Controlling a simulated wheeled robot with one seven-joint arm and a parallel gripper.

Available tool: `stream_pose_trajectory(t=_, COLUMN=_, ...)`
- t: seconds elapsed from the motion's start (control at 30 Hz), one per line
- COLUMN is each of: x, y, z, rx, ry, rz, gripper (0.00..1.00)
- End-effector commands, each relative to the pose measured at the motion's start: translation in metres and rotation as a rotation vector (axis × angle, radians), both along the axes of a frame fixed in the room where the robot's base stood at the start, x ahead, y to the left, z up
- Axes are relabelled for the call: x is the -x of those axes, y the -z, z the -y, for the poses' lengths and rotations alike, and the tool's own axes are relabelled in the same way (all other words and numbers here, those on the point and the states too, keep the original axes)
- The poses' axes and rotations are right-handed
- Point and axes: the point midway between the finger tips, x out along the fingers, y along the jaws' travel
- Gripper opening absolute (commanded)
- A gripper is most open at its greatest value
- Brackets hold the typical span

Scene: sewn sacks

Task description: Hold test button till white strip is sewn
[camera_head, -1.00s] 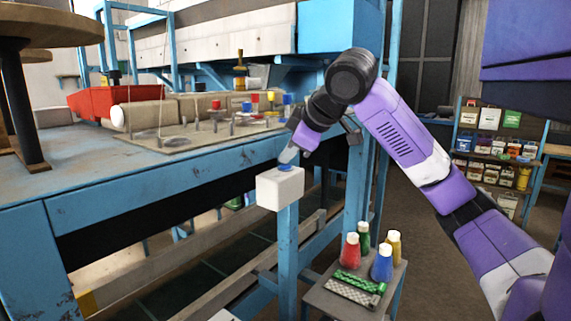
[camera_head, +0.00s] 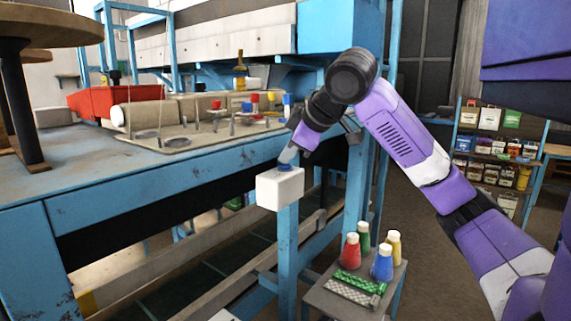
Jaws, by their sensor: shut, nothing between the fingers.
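A white box (camera_head: 279,189) stands on a blue post, with a blue button (camera_head: 285,168) on its top. My gripper (camera_head: 288,157) is shut and empty, pointing down at the button from the upper right. Its fingertips are at the button and appear to touch it; I cannot tell how far it is pressed.
Coloured thread cones (camera_head: 382,263) stand on a small stool (camera_head: 345,300) below my arm. A red bin (camera_head: 90,101) sits at the back left of the table. A stocked shelf (camera_head: 490,160) stands at the right. The floor between is clear.

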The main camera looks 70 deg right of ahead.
Motion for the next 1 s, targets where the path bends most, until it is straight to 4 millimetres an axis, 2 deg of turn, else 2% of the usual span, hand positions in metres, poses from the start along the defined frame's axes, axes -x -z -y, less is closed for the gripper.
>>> stream_pose_trajectory(t=0.37, x=0.000, y=-0.018, z=0.000, rx=-0.002, ry=-0.001, rz=-0.001, gripper=0.00)
stream_pose_trajectory(t=0.77, x=0.000, y=-0.019, z=0.000, rx=0.000, ry=0.000, rz=0.000, gripper=0.00)
stream_pose_trajectory(t=1.0, x=0.000, y=-0.037, z=0.000, rx=0.000, ry=-0.001, rz=0.001, gripper=0.00)
